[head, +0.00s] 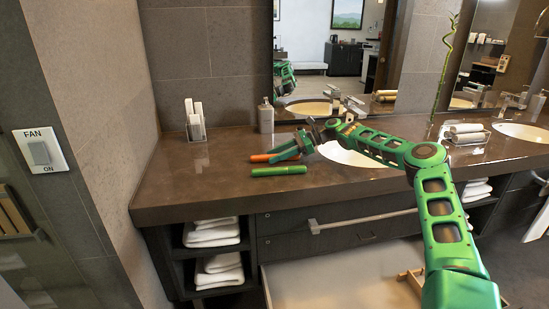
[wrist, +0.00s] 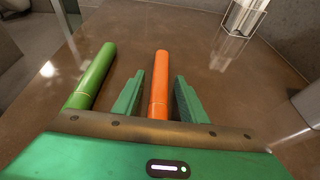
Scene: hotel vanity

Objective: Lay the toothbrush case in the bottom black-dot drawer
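Two slim tubes that look like toothbrush cases lie on the brown counter: an orange one (head: 260,157) and a green one (head: 279,170). In the wrist view the orange tube (wrist: 159,82) lies between my gripper's fingers, with a gap on each side, and the green tube (wrist: 94,75) lies to the left, outside them. My gripper (head: 286,151) is open, low over the counter by the orange tube. A lower drawer (head: 335,280) stands pulled out, its pale inside showing. I see no black dot; its front is out of frame.
A closed drawer with a pale bar handle (head: 365,221) is above the open one. Towel shelves (head: 212,233) are at its left. A soap bottle (head: 265,116), a white holder (head: 195,121) and a basin (head: 350,154) are around the gripper. A wooden piece (head: 411,280) shows by the open drawer.

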